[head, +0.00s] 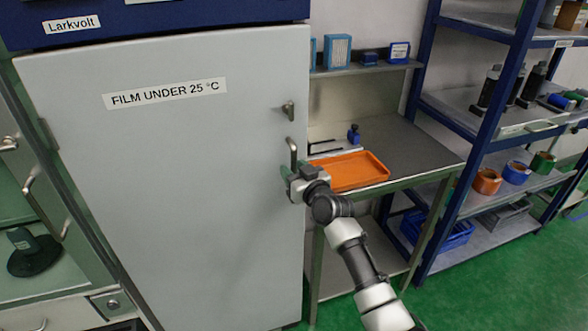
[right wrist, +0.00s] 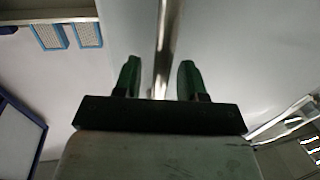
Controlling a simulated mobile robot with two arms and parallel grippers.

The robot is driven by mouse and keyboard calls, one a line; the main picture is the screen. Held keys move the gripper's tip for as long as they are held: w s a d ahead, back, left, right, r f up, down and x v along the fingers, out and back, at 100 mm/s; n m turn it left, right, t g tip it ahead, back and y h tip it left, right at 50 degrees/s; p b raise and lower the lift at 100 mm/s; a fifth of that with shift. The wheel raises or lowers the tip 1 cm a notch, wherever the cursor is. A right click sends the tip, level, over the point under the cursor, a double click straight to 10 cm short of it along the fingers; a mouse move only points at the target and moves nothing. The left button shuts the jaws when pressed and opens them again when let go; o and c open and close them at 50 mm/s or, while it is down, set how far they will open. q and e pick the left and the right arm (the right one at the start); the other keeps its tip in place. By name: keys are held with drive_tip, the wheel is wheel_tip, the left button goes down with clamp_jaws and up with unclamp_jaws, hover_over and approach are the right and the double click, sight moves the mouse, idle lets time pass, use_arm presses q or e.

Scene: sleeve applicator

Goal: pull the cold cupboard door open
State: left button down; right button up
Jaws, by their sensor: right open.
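The cold cupboard door (head: 200,160) is a large pale grey panel labelled "FILM UNDER 25 °C", and it looks shut. My right gripper (head: 288,172) is at the handle's lower part in the head view. In the right wrist view the handle (right wrist: 166,45) runs between the two green fingers of the right gripper (right wrist: 159,80), with gaps on both sides. The right gripper is open. My left gripper is not in view.
A workbench (head: 415,145) with an orange tray (head: 350,170) stands right of the cupboard. A blue-framed shelf rack (head: 480,130) is farther right. A glazed cabinet (head: 25,190) stands at the left. Green floor (head: 480,285) is open at the lower right.

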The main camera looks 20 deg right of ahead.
drive_tip(key=shift+w, duration=0.15)
drive_tip(key=shift+c, duration=0.2)
clamp_jaws()
